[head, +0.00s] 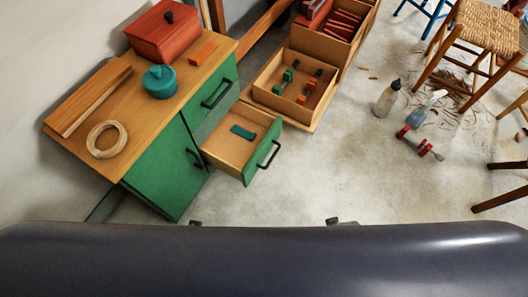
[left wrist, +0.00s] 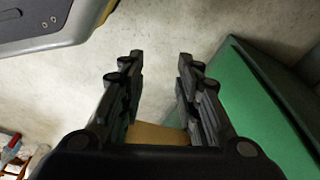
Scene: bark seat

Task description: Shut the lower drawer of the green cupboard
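The green cupboard (head: 168,172) with a wooden top stands at the left in the head view. Its lower drawer (head: 262,158) is pulled out, with a green front, a black handle and a teal block (head: 243,132) inside. The upper drawer (head: 214,88) above it is shut. My left gripper (left wrist: 160,75) is open in the left wrist view, with nothing between its fingertips. A green panel (left wrist: 250,110) is beside its right finger, and a tan surface (left wrist: 158,134) shows below, between the fingers. My right gripper is not in view.
A red box (head: 160,38), teal pot (head: 160,83) and wooden ring (head: 92,140) are on the cupboard top. Open wooden trays (head: 262,97) stand behind the drawer. A bottle (head: 387,98), a red clamp (head: 418,143) and stools are at the right. Bare floor (head: 340,170) lies right of the drawer.

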